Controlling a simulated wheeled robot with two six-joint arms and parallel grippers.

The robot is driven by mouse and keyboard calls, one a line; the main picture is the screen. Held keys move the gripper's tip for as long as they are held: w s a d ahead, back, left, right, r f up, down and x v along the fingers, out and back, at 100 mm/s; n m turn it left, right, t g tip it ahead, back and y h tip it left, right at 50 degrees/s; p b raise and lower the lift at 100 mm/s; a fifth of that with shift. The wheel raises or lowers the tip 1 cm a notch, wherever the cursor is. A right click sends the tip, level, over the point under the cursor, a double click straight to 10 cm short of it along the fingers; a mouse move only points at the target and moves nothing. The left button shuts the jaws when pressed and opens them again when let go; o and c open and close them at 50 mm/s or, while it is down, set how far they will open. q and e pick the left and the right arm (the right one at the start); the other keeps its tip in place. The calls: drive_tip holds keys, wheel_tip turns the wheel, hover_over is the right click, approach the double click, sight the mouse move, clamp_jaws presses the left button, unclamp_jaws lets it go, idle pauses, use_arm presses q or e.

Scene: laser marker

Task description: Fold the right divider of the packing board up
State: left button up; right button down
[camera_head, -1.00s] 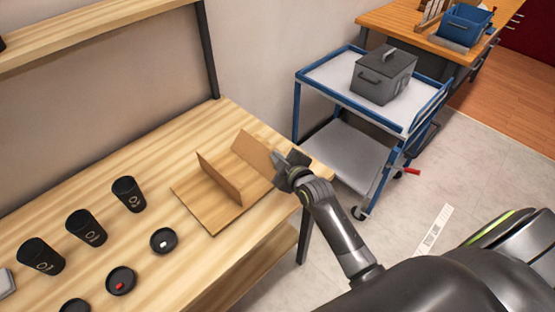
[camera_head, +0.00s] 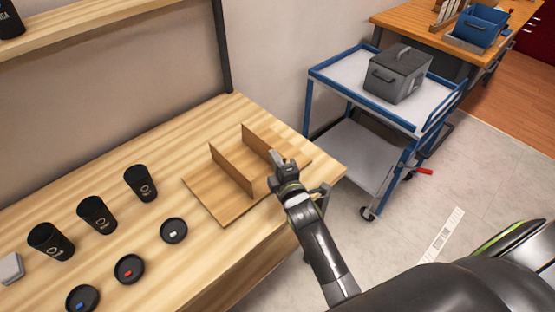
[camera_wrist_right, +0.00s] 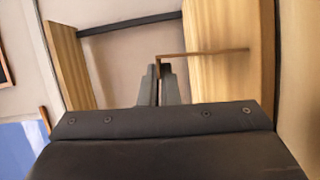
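The brown packing board (camera_head: 212,197) lies flat on the wooden table near its right end. Its left divider (camera_head: 231,169) stands upright. Its right divider (camera_head: 259,146) also stands up, roughly parallel to the left one, with its near end partly hidden by my right gripper (camera_head: 281,160). That gripper is at the near right end of this divider. In the right wrist view its fingers (camera_wrist_right: 159,85) look close together, beside a thin brown panel edge (camera_wrist_right: 205,52); I cannot tell whether they pinch it. My left gripper is out of view.
Black cups (camera_head: 97,215) and round black lids (camera_head: 129,269) stand on the table left of the board. A blue-framed cart (camera_head: 340,82) with a grey box (camera_head: 398,74) stands beyond the table's right end. A shelf (camera_head: 90,40) hangs above the back.

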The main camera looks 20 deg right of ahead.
drive_tip(key=shift+a+f, duration=0.1)
drive_tip(key=shift+a, duration=0.05)
idle(0.4)
drive_tip(key=c, duration=1.6)
unclamp_jaws()
drive_tip(key=shift+c, duration=0.2)
drive_tip(key=shift+s, duration=0.1)
drive_tip(key=shift+s, duration=0.2)
drive_tip(key=s+p, duration=0.8)
drive_tip(key=s, duration=0.8)
drive_tip(key=shift+s+a+r, duration=0.2)
drive_tip(key=shift+s+a, duration=0.2)
